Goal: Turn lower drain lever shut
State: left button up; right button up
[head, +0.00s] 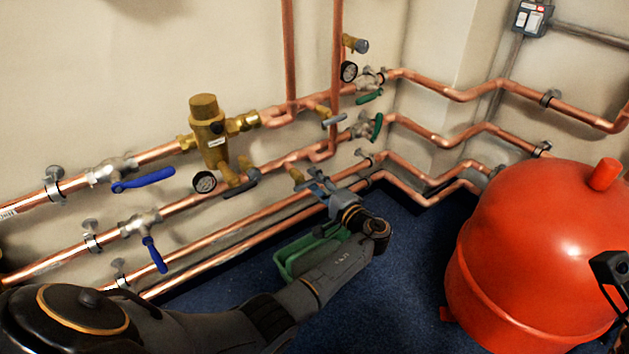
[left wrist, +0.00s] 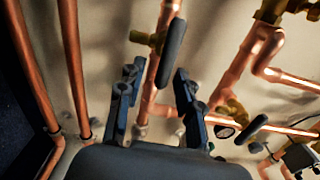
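In the left wrist view a dark grey drain lever (left wrist: 172,54) sits on a brass valve (left wrist: 143,38), ahead of and between my left fingers. My left gripper (left wrist: 157,80) is open, one finger on each side of the lever's line, with nothing between the tips. In the head view my left gripper (head: 318,183) is beside a brass valve (head: 296,174) at the lower copper pipes. It hides the lever there, so I cannot tell whether they touch. A dark part at the right edge (head: 611,268) may be my right gripper; its fingers cannot be made out.
Another grey lever (head: 240,187) stands left of the gripper near a gauge (head: 204,182), and a higher one (head: 335,119) is above. Blue levers (head: 143,181) are at the left. A green object (head: 290,262) is beneath my forearm. A red tank (head: 540,255) stands at the right.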

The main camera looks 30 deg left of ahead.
pick_arm(q)
jog(key=v, duration=1.1)
jog(key=shift+d, duration=0.1)
